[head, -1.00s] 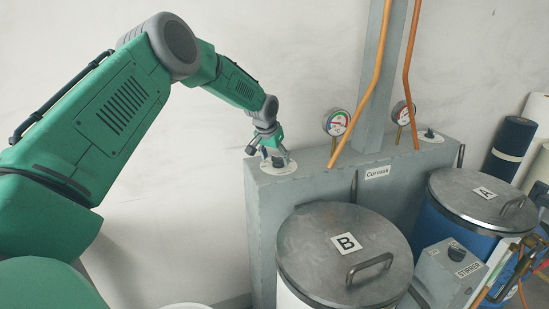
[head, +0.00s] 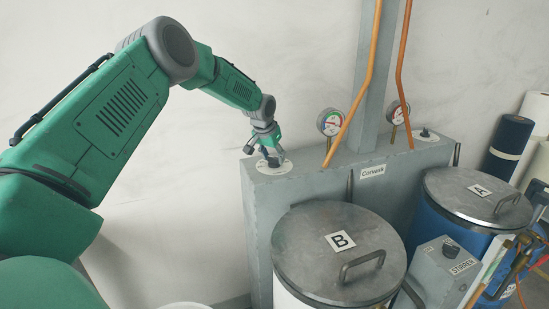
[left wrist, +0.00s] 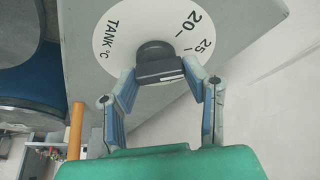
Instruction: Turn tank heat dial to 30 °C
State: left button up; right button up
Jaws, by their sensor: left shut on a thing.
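The tank heat dial is a white round plate (left wrist: 112,62) marked "TANK °C", with 20 and 25 readable in the left wrist view. Its dark knob (left wrist: 155,50) stands in the middle. My left gripper (left wrist: 160,76) is shut on the knob, one finger on each side. I cannot tell which mark the knob points to, and no 30 mark shows. In the head view, my left gripper (head: 268,153) reaches down to the dial plate (head: 265,168) on the left top end of the grey Corvask tank (head: 310,180). My right gripper is not in view.
A gauge (head: 330,122) and copper pipes (head: 366,85) rise close to the right of the dial. A second dark knob (head: 425,133) is at the tank's far right. Lidded drums B (head: 310,265) and A (head: 460,190) and the stirrer box (head: 437,275) stand in front.

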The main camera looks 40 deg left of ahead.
pick_arm(q)
jog(key=shift+s+a+f+m+h, duration=0.2)
jog(key=shift+s+f+m+h, duration=0.1)
jog(key=shift+f+m, duration=0.1)
jog(key=shift+w+d+m, duration=0.1)
jog(key=shift+d+m, duration=0.05)
jog(key=shift+m, duration=0.45)
jog(key=shift+m+h, duration=0.5)
jog(key=shift+m, duration=0.3)
jog(key=shift+f+m+h+b, duration=0.1)
jog(key=shift+m+h+b, duration=0.3)
jog(key=shift+m, duration=0.7)
jog(key=shift+w+m+h+b, duration=0.1)
jog(key=shift+m+h+b, duration=0.3)
jog(key=shift+m, duration=0.6)
jog(key=shift+g, duration=0.3)
jog(key=o, duration=1.1)
jog(key=shift+o, duration=0.2)
jog(key=shift+w+a, duration=0.15)
jog(key=shift+a, duration=0.1)
